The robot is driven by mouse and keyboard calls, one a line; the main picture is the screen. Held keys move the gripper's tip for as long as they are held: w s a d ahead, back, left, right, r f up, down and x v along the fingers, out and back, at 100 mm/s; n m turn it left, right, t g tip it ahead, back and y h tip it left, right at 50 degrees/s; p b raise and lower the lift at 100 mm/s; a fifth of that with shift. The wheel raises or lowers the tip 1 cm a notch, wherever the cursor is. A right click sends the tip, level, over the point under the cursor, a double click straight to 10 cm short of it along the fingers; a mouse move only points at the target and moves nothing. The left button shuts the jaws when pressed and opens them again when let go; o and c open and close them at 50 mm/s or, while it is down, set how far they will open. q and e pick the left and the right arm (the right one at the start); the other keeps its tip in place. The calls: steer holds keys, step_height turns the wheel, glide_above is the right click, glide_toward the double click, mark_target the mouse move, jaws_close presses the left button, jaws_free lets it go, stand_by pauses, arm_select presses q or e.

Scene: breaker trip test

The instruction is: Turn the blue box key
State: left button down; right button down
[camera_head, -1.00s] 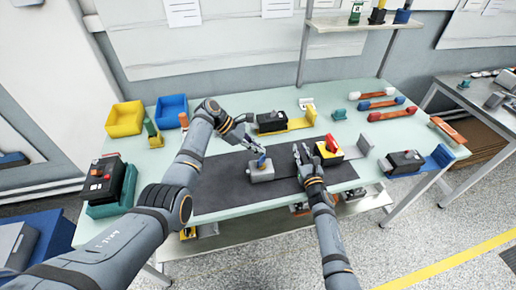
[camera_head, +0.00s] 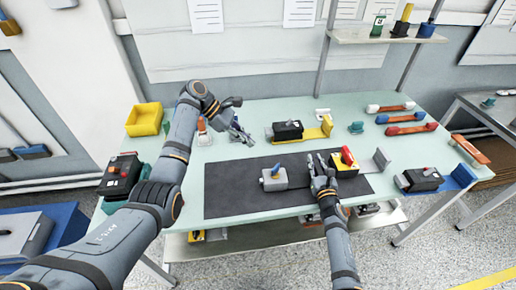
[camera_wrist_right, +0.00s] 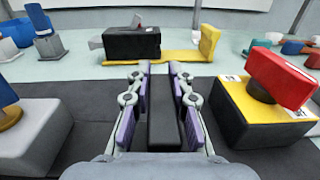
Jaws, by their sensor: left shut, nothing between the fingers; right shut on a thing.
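The grey box (camera_head: 273,181) stands on the dark mat, with a small blue key (camera_head: 276,171) on top that has an orange part. In the right wrist view, the grey box (camera_wrist_right: 32,135) is cut off at the left edge, with part of the key (camera_wrist_right: 6,98). My left gripper (camera_head: 243,138) is shut and empty, up and left of the box, apart from it. My right gripper (camera_head: 318,160) is right of the box, apart from it, and shut on a dark grey block (camera_wrist_right: 163,112). The block's full shape is hidden.
A yellow box with a red key (camera_head: 345,162) stands close right of my right gripper. A black device on a yellow bracket (camera_head: 288,131) stands behind. The dark mat (camera_head: 232,188) is clear left of the grey box. A yellow bin (camera_head: 145,121) stands at the back left.

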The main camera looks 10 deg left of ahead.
mark_target(276, 167)
arm_select(q)
steer(key=c, duration=2)
jaws_free()
steer(key=shift+a+r, duration=0.15)
steer(key=shift+r, duration=0.05)
steer(key=o, duration=1.2)
steer(key=d+r+m+g+y, duration=0.1)
steer(key=d+m+y, duration=0.3)
steer(key=d+m, duration=0.1)
steer(key=shift+d+r+g+y, duration=0.3)
steer(key=shift+d+g, duration=0.1)
steer(key=shift+d, duration=0.25)
steer(key=shift+o, duration=0.2)
steer(key=shift+s+d+r+m+y, duration=0.15)
steer(key=shift+m+y, duration=0.15)
steer(key=x, duration=1.2)
steer(key=shift+s, duration=0.1)
steer(key=shift+c, duration=0.4)
